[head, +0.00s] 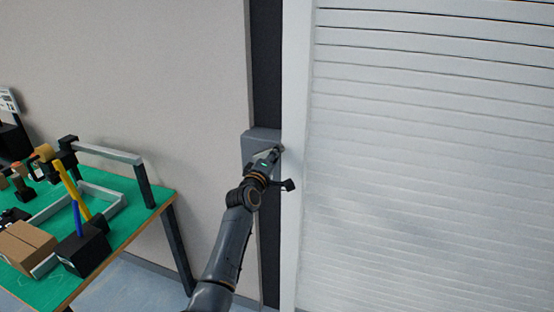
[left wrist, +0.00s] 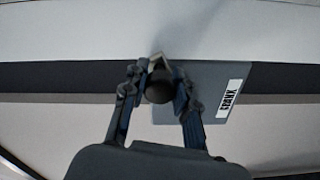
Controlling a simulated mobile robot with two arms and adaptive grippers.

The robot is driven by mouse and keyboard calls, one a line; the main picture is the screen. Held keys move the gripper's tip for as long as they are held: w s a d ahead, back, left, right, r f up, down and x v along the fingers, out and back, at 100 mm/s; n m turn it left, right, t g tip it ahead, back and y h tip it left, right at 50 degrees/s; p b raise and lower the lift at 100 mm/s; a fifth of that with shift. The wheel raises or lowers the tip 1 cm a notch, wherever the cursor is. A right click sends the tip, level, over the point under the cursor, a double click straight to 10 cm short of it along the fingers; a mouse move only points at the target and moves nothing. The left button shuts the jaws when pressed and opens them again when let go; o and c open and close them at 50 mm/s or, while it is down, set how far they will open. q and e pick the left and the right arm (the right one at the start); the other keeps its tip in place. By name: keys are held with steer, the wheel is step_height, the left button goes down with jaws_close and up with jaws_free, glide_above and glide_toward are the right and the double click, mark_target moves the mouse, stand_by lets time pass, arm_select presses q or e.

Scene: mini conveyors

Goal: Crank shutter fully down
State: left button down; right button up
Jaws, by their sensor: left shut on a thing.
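The white slatted shutter (head: 430,170) fills the right side of the head view; its slats reach down to the bottom edge of the picture, and its lower end is out of view. A grey crank box (head: 249,148) is mounted on the dark strip left of the shutter's white frame. In the left wrist view, the box (left wrist: 200,105) bears a label. My left gripper (head: 276,154) is at the box, shut on the dark round crank knob (left wrist: 160,86), which sits between its fingers in the left wrist view. The rest of the crank is mostly hidden. My right gripper is not in view.
A green-topped table (head: 150,212) stands at the left, with a cardboard box (head: 24,246), a black holder (head: 84,250) and a grey rail frame on it. White frame (head: 296,150) borders the shutter. The wall between table and crank box is bare.

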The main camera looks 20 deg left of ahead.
arm_select(q)
steer(key=r+n, duration=0.1)
steer(key=a+r+n+p, duration=0.1)
steer(key=n, duration=0.1)
steer(key=shift+a+r, duration=0.3)
steer(key=shift+r, duration=0.05)
steer(key=shift+w+a+r+n+p, duration=0.1)
steer(key=shift+a+r+n+p, duration=0.35)
steer(key=shift+n, duration=0.45)
steer(key=shift+a+f, duration=0.1)
steer(key=shift+a, duration=0.05)
steer(key=c, duration=1.1)
jaws_free()
steer(key=shift+o, duration=0.4)
steer(key=shift+f, duration=0.2)
glide_toward(270, 148)
steer(key=s+r, duration=0.3)
steer(key=s, duration=0.4)
steer(key=shift+r, duration=0.2)
